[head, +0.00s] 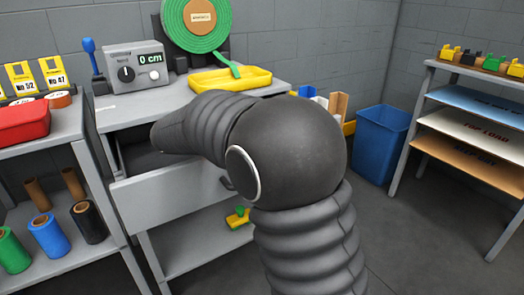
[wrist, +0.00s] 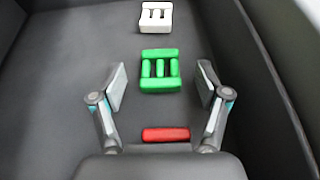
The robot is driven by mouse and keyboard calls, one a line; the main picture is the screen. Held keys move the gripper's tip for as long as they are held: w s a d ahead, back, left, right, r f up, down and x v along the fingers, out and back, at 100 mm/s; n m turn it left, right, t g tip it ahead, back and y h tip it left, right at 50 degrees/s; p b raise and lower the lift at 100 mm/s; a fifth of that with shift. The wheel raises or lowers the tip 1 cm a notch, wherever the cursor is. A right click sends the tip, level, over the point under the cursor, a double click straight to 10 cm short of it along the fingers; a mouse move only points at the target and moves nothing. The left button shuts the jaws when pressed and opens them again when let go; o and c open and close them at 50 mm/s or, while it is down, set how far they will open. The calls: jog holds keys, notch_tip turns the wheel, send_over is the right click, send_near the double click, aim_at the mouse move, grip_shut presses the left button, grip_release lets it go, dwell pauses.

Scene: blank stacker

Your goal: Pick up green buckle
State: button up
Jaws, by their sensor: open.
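In the wrist view a green buckle (wrist: 160,70) lies on the dark floor of a drawer (wrist: 52,82). My gripper (wrist: 161,84) is open, with one finger to the left and one to the right of the buckle's near side. The fingers do not appear to touch it, and nothing is between them except the view of the buckle. In the head view my arm reaches into the open drawer (head: 165,198) of the grey bench, and my gripper and the buckle are hidden there.
A white buckle (wrist: 155,15) lies beyond the green one, and a red piece (wrist: 166,134) lies nearer. The drawer wall (wrist: 270,75) rises close on the right. On the bench are a yellow tray (head: 232,79), a display box (head: 136,66) and a green strap roll (head: 196,22).

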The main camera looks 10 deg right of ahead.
jog(key=shift+x, duration=0.75)
jog(key=shift+r, duration=0.1)
jog(key=c, duration=1)
jog(key=shift+c, duration=0.2)
